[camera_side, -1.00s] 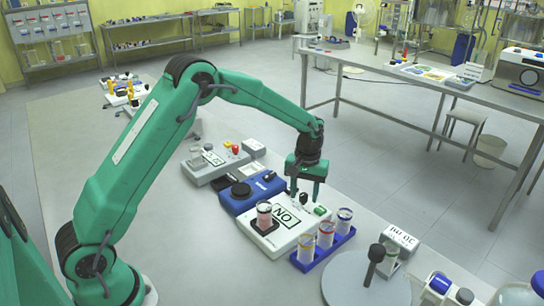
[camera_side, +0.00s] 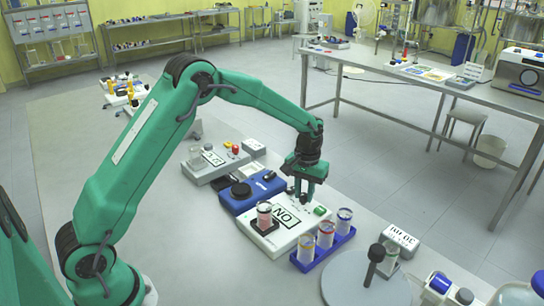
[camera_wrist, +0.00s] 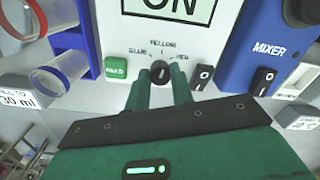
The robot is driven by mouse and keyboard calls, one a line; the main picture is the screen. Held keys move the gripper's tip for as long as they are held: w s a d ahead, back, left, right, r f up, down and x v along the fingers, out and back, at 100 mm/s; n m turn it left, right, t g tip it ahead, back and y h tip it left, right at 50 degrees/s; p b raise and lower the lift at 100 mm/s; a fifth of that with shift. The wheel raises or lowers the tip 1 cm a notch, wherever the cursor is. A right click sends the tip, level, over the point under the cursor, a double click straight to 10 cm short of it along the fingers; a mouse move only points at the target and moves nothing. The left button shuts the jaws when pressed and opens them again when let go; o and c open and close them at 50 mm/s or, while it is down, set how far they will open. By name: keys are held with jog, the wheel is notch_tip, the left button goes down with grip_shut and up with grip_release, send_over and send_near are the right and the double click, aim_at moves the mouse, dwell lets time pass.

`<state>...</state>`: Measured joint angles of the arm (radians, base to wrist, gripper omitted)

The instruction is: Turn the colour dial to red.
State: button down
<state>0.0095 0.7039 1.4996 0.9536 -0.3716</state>
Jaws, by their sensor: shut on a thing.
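The colour dial (camera_wrist: 160,72) is a small black knob on a white panel, under the labels BLUE, YELLOW and RED from left to right. Its pale pointer mark looks close to upright, toward YELLOW, though it is small. My gripper (camera_wrist: 162,82) has its two green fingers on either side of the dial, shut on it. In the side view my gripper (camera_side: 304,195) points down at the white device (camera_side: 272,237); the dial is largely hidden there by the fingers.
A green button (camera_wrist: 116,68) sits left of the dial and a black rocker switch (camera_wrist: 202,77) right of it, both close to the fingers. A blue mixer (camera_side: 250,193) stands beside the device. A blue rack (camera_side: 322,250) of tubes stands on its other side.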

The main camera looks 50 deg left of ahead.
aim_at(304, 195)
jog(key=m, duration=0.4)
jog(key=shift+w+d, duration=0.15)
jog(key=shift+d+m, duration=0.1)
jog(key=shift+m, duration=2)
jog(key=c, duration=1.2)
grip_release()
jog(key=shift+r, duration=0.1)
jog(key=shift+r, duration=3.85)
jog(key=shift+s+r, duration=0.1)
jog(key=shift+s, duration=0.1)
